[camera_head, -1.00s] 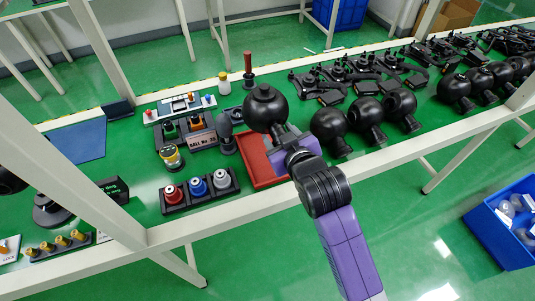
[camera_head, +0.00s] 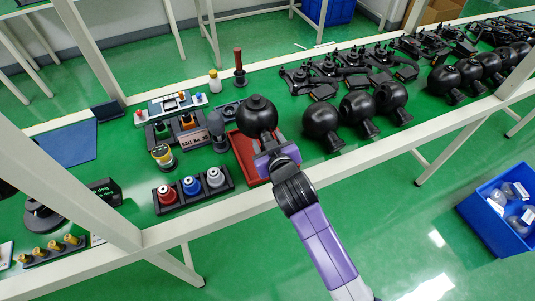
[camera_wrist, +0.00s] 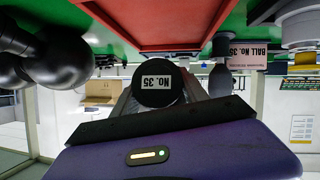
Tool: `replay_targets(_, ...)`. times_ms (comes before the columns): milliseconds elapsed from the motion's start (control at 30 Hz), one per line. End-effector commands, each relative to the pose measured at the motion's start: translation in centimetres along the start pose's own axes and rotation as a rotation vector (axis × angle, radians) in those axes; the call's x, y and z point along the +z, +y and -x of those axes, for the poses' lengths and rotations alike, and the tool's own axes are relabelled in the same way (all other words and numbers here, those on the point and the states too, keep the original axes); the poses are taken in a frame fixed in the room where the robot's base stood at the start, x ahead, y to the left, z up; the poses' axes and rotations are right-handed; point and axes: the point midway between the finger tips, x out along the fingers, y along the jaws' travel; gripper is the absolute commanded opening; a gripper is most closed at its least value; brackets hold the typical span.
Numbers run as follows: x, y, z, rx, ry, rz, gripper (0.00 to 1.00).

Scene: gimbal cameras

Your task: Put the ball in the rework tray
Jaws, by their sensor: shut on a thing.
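A black ball (camera_head: 257,114) is held by my gripper (camera_head: 273,149) over the far part of a red tray (camera_head: 245,157) on the green bench. In the wrist view, which looks upside down, a dark round end marked "No. 35" (camera_wrist: 157,84) sits between my fingers. The red tray (camera_wrist: 150,22) also shows there, near the ball. My gripper is shut on the ball. No name is readable on the tray, and my gripper hides part of it. I cannot tell if the ball touches the tray.
Several black balls (camera_head: 322,121) stand right of the tray. A rack (camera_head: 192,189) with red, blue and grey knobs stands front left. A holder with a "BALL No. 35" label (camera_head: 194,141) and a dark upright tool (camera_head: 217,125) are left of the tray. A white rail (camera_head: 215,209) crosses in front.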

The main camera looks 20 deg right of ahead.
Motion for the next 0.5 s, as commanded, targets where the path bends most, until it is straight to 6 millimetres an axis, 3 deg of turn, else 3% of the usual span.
replay_targets(500,5.0,-1.2,-2.4,0.0,0.003,0.001,0.0)
